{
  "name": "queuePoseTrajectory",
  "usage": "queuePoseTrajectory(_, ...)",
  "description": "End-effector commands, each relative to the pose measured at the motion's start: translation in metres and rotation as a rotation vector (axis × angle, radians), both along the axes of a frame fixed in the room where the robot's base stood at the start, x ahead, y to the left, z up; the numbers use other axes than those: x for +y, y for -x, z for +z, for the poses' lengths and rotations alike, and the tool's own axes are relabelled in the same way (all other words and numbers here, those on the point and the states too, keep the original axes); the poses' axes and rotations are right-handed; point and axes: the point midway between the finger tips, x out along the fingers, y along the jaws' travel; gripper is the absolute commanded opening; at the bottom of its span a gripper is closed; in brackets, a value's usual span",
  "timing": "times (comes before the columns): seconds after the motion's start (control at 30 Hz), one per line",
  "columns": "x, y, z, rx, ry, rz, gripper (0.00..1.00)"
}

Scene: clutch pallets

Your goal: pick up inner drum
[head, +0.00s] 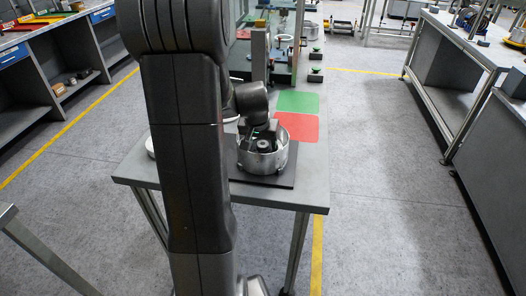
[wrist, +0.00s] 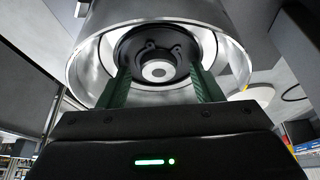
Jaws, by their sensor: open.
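The inner drum (wrist: 158,52) is a dark round part with a pale hub, seated inside a shiny metal ring-shaped housing (wrist: 232,62). In the head view the drum (head: 264,146) shows small and dark within the housing (head: 262,163), which stands on a black plate (head: 283,180). My gripper (wrist: 162,86) is open, its two green fingers reaching into the housing, one on each side of the drum's hub. In the head view my gripper (head: 258,138) is over the housing. I cannot tell whether the fingers touch the drum.
The grey table (head: 312,190) holds the plate. A green mat (head: 298,102) and a red mat (head: 298,126) lie behind it. A round pale object (head: 149,147) is partly hidden by my arm. Benches stand at left (head: 62,88) and right (head: 450,75), with open floor between.

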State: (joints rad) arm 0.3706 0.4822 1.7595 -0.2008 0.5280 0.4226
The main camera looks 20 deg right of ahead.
Motion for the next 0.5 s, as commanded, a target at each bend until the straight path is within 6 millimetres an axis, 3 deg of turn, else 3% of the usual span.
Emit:
queuePoseTrajectory(0.17,0.0,0.0001,0.0,0.0,0.0,0.0,0.57)
queuePoseTrajectory(0.43,0.0001,0.0001,0.0001,0.0,0.0,0.0,0.04)
queuePoseTrajectory(0.5,0.0002,0.0001,0.0001,0.0,0.0,0.0,0.0)
